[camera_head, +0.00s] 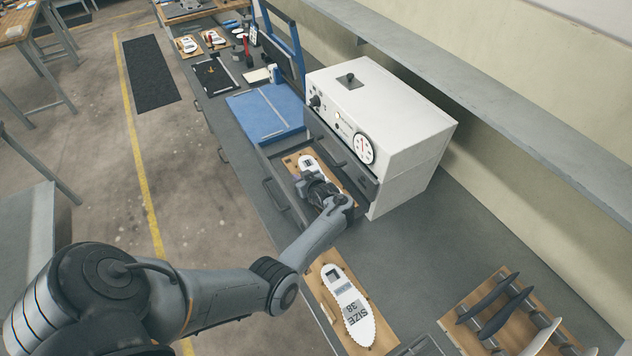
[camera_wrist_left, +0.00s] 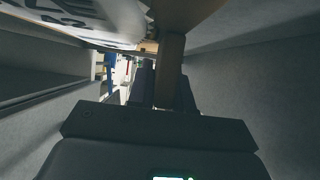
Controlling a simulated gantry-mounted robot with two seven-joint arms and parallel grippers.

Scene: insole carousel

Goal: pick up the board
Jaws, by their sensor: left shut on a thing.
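A wooden board (camera_head: 290,162) with a white sole-shaped piece (camera_head: 307,162) on it is in the open drawer (camera_head: 277,190) of the white machine. My left gripper (camera_head: 318,188) is over the drawer and is shut on the board, covering part of it. In the left wrist view the wooden board (camera_wrist_left: 170,70) stands between the fingers of my left gripper (camera_wrist_left: 163,92), with the white piece (camera_wrist_left: 75,15) close above. Whether the board still touches the drawer floor I cannot tell. My right gripper is not in view.
The white machine (camera_head: 400,125) with a round dial stands right behind the drawer. Another board (camera_head: 384,335) with a white "SIZE 38" piece lies nearer on the bench. A rack of dark insoles (camera_head: 500,315) is at the lower right. A blue press (camera_head: 262,112) stands beyond the drawer.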

